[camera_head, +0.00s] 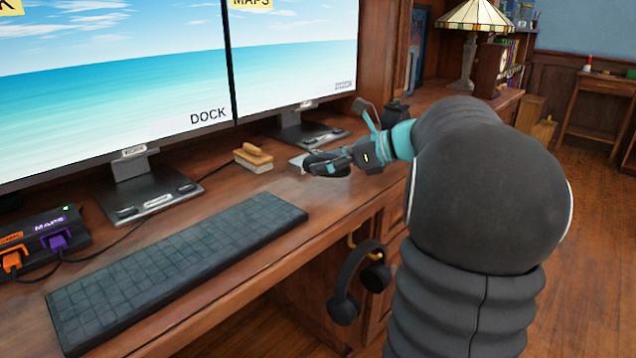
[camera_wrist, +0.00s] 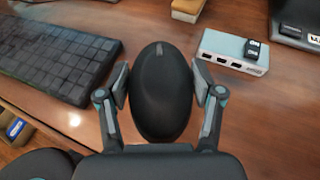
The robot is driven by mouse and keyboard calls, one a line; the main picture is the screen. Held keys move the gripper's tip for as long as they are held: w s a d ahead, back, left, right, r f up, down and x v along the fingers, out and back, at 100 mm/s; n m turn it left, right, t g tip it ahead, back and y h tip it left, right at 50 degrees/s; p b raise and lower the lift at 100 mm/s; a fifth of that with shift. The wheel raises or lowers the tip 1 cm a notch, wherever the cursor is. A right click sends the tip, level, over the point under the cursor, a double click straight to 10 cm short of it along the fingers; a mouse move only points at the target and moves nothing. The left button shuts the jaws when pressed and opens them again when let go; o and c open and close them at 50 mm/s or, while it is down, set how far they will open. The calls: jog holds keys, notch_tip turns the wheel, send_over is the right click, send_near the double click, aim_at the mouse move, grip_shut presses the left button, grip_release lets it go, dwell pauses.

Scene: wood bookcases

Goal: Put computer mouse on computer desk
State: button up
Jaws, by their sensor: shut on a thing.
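The black computer mouse (camera_wrist: 161,95) is between the two fingers of my gripper (camera_wrist: 161,88) in the wrist view. Both fingertips press against its sides, so the gripper is shut on it. In the head view my gripper (camera_head: 325,165) is over the computer desk (camera_head: 285,195), to the right of the keyboard; the mouse (camera_head: 328,168) shows there as a dark shape at the fingers. The wooden desk top (camera_wrist: 125,130) lies beneath the mouse. I cannot tell whether the mouse touches the desk or hangs just above it.
A black keyboard (camera_head: 175,265) lies left of my gripper. A grey hub (camera_wrist: 230,52) sits close to the right fingertip. Headphones (camera_head: 355,280) hang below the desk's front edge.

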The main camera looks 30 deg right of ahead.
aim_at(321, 190)
jog(key=shift+w+a+f, duration=0.5)
jog(key=shift+w+f, duration=0.15)
jog(key=shift+w, duration=0.15)
jog(key=shift+f, duration=1.9)
jog(key=shift+f+b, duration=0.1)
jog(key=shift+b, duration=0.2)
jog(key=o, duration=1.2)
jog(key=shift+c, duration=0.2)
jog(key=shift+s+d, duration=0.15)
jog(key=v, duration=1.1)
jog(key=shift+s+d+r+p, duration=0.2)
jog(key=shift+s+r+p, duration=0.05)
jog(key=shift+s+p, duration=0.05)
jog(key=shift+a, duration=0.1)
